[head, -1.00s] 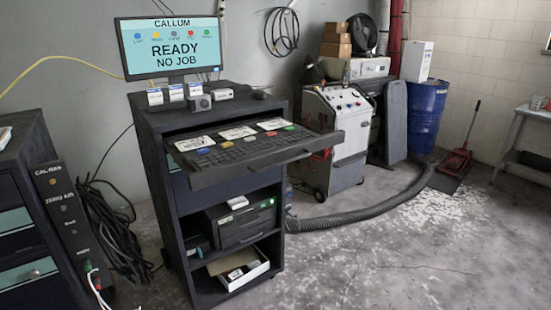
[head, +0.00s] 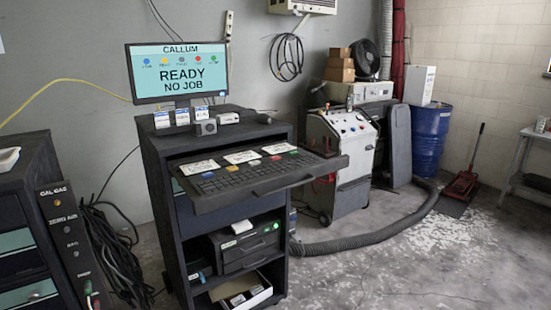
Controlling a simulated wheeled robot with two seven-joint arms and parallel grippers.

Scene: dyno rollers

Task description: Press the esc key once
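A dark keyboard (head: 250,176) lies on the pulled-out tray (head: 285,184) of a black cabinet, in the middle of the head view. Its keys are too small to read, so I cannot tell which one is esc. Several coloured pads and white labels (head: 241,157) lie along the back of the tray. The monitor (head: 180,70) on top of the cabinet reads "CALLUM", "READY", "NO JOB". Neither of my grippers shows in the view.
Small white-and-blue boxes (head: 182,116) stand below the monitor. A grey wheeled machine (head: 342,160) stands right of the cabinet, with a thick hose (head: 372,240) on the floor. A dark drawer unit (head: 28,220) stands at left. The floor at front right is clear.

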